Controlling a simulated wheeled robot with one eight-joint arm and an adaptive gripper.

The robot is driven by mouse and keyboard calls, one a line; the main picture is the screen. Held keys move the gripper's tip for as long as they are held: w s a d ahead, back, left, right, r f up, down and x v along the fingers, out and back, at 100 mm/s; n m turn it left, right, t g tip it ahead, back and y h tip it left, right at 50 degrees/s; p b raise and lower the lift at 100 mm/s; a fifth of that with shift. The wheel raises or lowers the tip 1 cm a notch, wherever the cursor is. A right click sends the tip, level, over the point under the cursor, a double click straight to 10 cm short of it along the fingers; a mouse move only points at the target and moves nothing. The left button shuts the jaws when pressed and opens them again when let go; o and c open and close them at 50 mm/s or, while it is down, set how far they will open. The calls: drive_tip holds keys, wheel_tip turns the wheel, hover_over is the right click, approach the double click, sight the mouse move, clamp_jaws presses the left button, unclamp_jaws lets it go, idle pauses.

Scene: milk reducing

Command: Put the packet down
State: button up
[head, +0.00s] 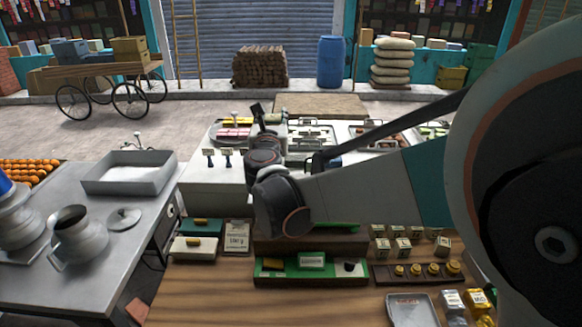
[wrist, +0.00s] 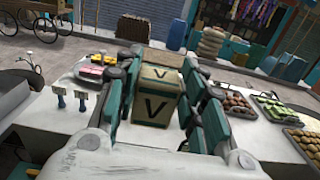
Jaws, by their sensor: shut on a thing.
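My gripper (wrist: 161,66) is shut on a tan, box-shaped packet (wrist: 153,106) with a dark V on its faces and green edging. The packet sits between the two teal-and-grey fingers in the wrist view. It is held over or near the white counter (wrist: 62,122); I cannot tell whether its underside touches anything. In the head view my arm reaches over the white counter (head: 211,185), and my wrist and gripper hide most of the packet.
Trays of small goods (wrist: 240,105) lie right of the packet, and pink and yellow packs (wrist: 90,73) lie left. Two blue-handled stands (head: 217,158) are near the counter's left edge. A wooden table with a green tray (head: 311,280) is in front. A metal table (head: 105,265) stands left.

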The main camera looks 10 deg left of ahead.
wheel_tip(320, 180, down, 20)
drive_tip(key=shift+r+b, duration=0.2)
drive_tip(key=shift+b, duration=0.55)
drive_tip(key=o, duration=1.1)
drive_tip(key=shift+f, duration=0.1)
drive_tip(key=shift+r, duration=0.2)
drive_tip(key=v, duration=1.2)
drive_tip(key=shift+s+f+b, duration=0.1)
drive_tip(key=shift+b, duration=0.25)
idle(0.7)
